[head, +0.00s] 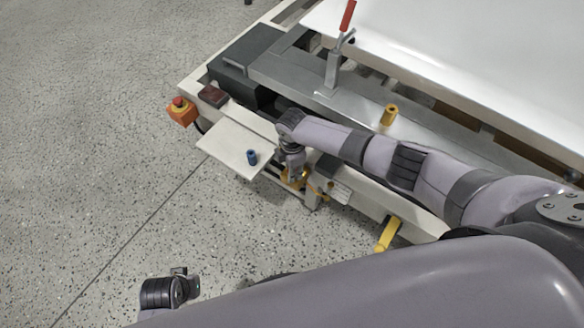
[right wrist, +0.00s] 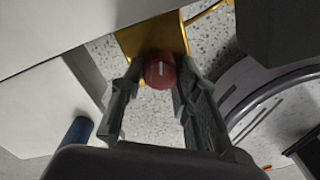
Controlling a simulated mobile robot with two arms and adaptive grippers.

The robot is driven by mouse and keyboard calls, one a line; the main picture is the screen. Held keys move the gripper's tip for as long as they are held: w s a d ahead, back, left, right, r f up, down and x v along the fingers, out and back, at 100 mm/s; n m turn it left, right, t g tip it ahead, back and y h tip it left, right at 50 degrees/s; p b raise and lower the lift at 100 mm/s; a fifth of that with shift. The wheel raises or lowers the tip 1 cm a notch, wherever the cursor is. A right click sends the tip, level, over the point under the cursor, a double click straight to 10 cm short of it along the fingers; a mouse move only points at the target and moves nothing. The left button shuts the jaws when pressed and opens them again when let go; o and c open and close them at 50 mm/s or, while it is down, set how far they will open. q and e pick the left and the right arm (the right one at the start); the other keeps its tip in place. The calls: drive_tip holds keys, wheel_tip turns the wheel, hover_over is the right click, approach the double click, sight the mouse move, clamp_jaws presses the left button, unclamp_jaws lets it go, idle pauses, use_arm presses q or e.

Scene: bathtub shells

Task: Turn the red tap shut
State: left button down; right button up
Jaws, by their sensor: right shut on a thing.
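The red tap (right wrist: 160,72) is a round red knob with a short pale mark on its face. It sits in front of a yellow bracket (right wrist: 150,38). In the right wrist view my right gripper (right wrist: 158,78) has its two fingertips on either side of the knob and is shut on it. In the head view my right gripper (head: 293,170) points down beside the machine's edge, over the yellow bracket, and hides the tap. The dark end of my left arm (head: 165,291) shows at the lower left; its finger state is unclear.
A pale side shelf (head: 222,143) with a blue cylinder (head: 252,157) is close to the right gripper. An orange box with a red button (head: 181,111), a red-handled lever (head: 347,16), a yellow cylinder (head: 389,115) and a yellow lever (head: 387,234) stand around. The speckled floor at left is clear.

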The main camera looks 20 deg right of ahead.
drive_tip(key=shift+n, duration=1.8)
drive_tip(key=o, duration=1.2)
drive_tip(key=shift+c, duration=0.2)
wheel_tip(320, 180, up, 12)
drive_tip(key=shift+s+f, duration=0.1)
